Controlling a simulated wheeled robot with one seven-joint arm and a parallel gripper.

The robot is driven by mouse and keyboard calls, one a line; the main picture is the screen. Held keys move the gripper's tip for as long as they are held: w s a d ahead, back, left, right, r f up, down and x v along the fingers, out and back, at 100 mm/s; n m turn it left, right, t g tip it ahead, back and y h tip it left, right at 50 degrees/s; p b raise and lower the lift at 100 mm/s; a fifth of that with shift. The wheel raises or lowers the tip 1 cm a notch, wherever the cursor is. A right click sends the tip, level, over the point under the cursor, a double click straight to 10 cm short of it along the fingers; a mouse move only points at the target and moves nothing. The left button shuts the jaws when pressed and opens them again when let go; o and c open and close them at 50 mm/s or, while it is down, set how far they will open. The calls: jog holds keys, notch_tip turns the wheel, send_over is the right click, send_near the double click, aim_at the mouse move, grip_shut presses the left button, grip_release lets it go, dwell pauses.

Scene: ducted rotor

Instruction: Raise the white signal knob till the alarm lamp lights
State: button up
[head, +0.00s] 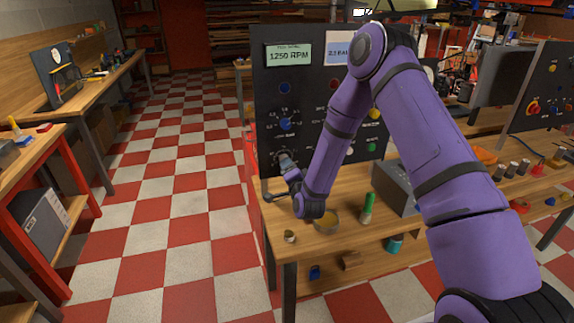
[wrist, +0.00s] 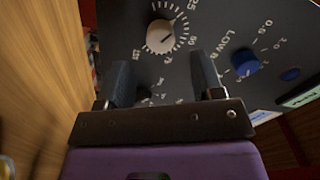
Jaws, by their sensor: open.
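The white signal knob (wrist: 160,37) is on a dark control panel (wrist: 185,20) in the wrist view, with a dial scale of marks and numbers around it. My gripper (wrist: 160,76) is open, its two dark fingers pointing toward the panel. The knob shows just beyond the fingertips, roughly in line with the gap; I see no contact. In the head view my gripper (head: 284,166) is at the lower left of the panel (head: 270,100), and the white knob is not clearly visible there. I cannot tell which light is the alarm lamp.
A blue knob (wrist: 244,62) with its own scale sits beside the white one; it also shows in the head view (head: 285,124). A readout (head: 289,55) says 1250 RPM. A green-topped marker (head: 367,208) and a grey box (head: 397,187) stand on the bench (head: 330,240).

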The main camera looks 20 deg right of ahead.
jog(key=shift+s, duration=2.75)
notch_tip(320, 180, up, 13)
jog(key=n+g+y, duration=0.2)
jog(key=n+g, duration=0.1)
jog(key=n, duration=0.3)
jog(key=s+d+r+n+g+h, duration=0.1)
jog(key=s+d+r+n+g, duration=0.2)
jog(key=s+r, duration=0.65)
jog(key=s+d+r+n+g, duration=0.1)
jog(key=s+r+g, duration=0.1)
jog(key=s, duration=0.7)
jog(key=s+d+r+n+g, duration=0.1)
jog(key=s+r, duration=0.4)
jog(key=s, duration=0.5)
jog(key=s+d+r+n+g+h, duration=0.1)
jog(key=s+r+g, duration=0.2)
jog(key=s, duration=0.6)
jog(key=shift+s+d+r+n+g, duration=0.35)
jog(key=shift+d+r+n+g, duration=0.05)
jog(key=shift+r, duration=0.15)
